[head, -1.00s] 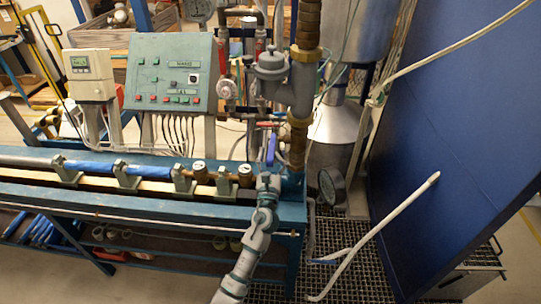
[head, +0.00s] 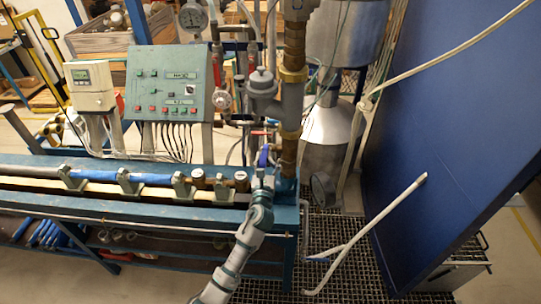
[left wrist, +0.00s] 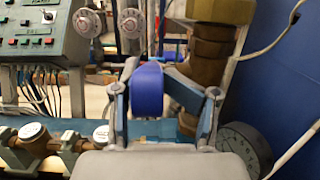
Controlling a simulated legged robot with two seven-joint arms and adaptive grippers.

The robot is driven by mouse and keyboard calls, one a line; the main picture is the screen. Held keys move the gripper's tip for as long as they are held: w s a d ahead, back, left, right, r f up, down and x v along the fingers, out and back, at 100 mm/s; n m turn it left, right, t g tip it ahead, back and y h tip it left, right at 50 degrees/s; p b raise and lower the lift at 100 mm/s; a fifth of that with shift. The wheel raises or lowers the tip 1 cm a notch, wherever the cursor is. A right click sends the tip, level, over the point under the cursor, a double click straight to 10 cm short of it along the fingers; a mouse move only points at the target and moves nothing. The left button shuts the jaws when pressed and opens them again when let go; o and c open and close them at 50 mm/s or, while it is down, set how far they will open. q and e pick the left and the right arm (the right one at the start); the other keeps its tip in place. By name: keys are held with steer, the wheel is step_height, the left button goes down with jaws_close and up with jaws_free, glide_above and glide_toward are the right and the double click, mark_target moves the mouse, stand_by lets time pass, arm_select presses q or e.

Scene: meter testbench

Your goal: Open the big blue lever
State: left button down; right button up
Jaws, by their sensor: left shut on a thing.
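The big blue lever (head: 264,155) stands near the bench's right end, left of the brass pipe column (head: 291,110). My left gripper (head: 262,178) reaches up to it from below. In the left wrist view the blue lever (left wrist: 147,90) sits between the two fingers of my left gripper (left wrist: 165,85), which is shut on it. The lever's lower end is hidden behind the gripper's palm. My right gripper is not in view.
A green control panel (head: 168,84) and a meter box (head: 91,87) stand at the back left. A large blue panel (head: 455,140) rises on the right. A round gauge (head: 322,189) sits right of the bench. A white bent pipe (head: 370,230) crosses the grating.

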mark_target(263, 154)
arm_select(q)
steer(key=shift+w+a+r+g, duration=0.2)
steer(key=shift+a+r+g, duration=0.1)
steer(key=shift+r, duration=0.2)
steer(key=shift+w+a+r+g, duration=0.2)
steer(key=shift+r+g, duration=0.1)
steer(key=shift+r, duration=0.15)
steer(key=shift+w+r+g+p, duration=0.35)
steer(key=shift+r+g, duration=0.25)
steer(key=shift+g, duration=0.4)
steer(key=shift+w+a+r+g, duration=0.1)
steer(key=shift+w+r+g, duration=0.1)
steer(key=shift+g, duration=0.2)
steer(key=shift+w+a+g, duration=0.15)
steer(key=shift+a+g, duration=0.05)
steer(key=shift+g, duration=0.1)
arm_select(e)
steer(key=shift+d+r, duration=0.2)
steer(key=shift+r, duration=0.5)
arm_select(q)
steer(key=shift+d+f, duration=0.15)
steer(key=shift+d, duration=0.05)
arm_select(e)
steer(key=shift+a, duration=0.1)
